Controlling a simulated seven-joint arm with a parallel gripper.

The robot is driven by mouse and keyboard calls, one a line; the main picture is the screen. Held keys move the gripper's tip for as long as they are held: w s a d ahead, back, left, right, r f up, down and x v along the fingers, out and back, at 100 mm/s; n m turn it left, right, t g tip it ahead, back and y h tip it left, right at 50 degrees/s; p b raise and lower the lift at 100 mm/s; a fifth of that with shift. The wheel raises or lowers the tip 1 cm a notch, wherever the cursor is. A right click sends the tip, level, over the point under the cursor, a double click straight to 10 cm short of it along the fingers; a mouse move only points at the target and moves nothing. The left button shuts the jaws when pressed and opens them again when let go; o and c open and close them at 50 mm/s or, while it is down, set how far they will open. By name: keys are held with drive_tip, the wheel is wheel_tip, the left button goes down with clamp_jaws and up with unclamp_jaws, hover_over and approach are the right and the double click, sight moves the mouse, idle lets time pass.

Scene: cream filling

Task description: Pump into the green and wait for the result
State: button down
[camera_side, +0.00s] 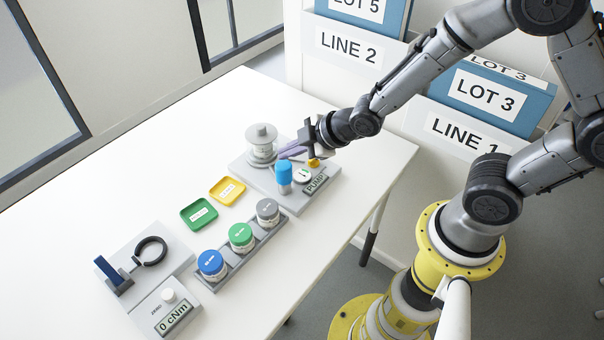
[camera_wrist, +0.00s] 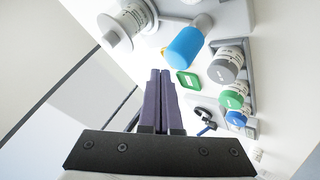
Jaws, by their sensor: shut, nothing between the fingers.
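In the side view a green-lidded jar (camera_side: 241,233) stands in the middle of a grey rack, and a small green tray (camera_side: 199,213) with a white label lies on the table. The wrist view also shows the green-lidded jar (camera_wrist: 232,99) and the green tray (camera_wrist: 188,79). The pump station (camera_side: 290,199) carries a "PUMP" label, a clear container with a grey lid (camera_side: 262,137) and a blue-topped cylinder (camera_side: 284,173). My gripper (camera_side: 285,153) has purple fingers, shut and empty, close above the blue top. In the wrist view its fingertips (camera_wrist: 160,73) appear beside the blue cylinder (camera_wrist: 185,48).
A blue-lidded jar (camera_side: 211,263) and a grey-lidded jar (camera_side: 267,210) share the rack. A yellow tray (camera_side: 227,190) lies beside the green one. A device reading "0 cNm" (camera_side: 172,318) and a black ring clamp (camera_side: 151,250) stand front left. The table's left side is clear.

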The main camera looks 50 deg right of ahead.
sight(290, 166)
wheel_tip(290, 166, up, 6)
idle(0.6)
idle(2.6)
drive_tip(key=shift+f, duration=3)
idle(0.5)
drive_tip(key=shift+f, duration=0.4)
drive_tip(key=shift+f, duration=0.25)
idle(0.4)
